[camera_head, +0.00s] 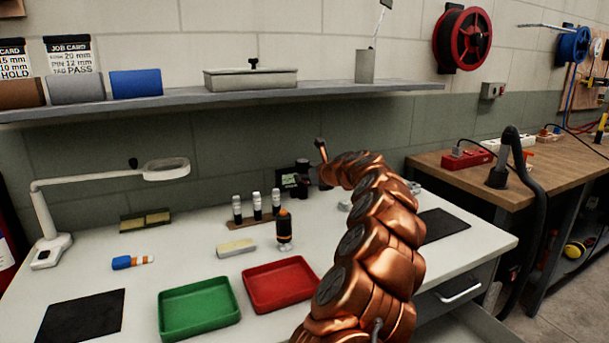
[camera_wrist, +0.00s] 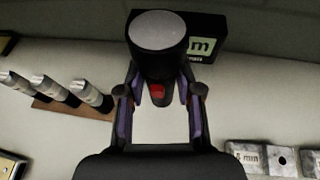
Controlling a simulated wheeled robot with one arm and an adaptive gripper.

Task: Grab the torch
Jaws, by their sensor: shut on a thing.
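The torch (camera_wrist: 150,66) is a black cylinder with a pale round end face and a red button. In the wrist view it sits between the two fingers of my gripper (camera_wrist: 160,94), which is shut on it. Its pale end face points towards the wrist camera. In the head view the dark torch (camera_head: 302,167) shows at the end of my copper arm, near the back of the white bench; the fingers there are small and partly hidden by the arm.
A black labelled box (camera_wrist: 207,42) is right behind the torch. A rack of several silver-capped cylinders (camera_head: 257,207) stands left of it. A black-and-orange bottle (camera_head: 284,230), red tray (camera_head: 279,284) and green tray (camera_head: 198,308) are nearer. A shelf (camera_head: 220,97) runs above.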

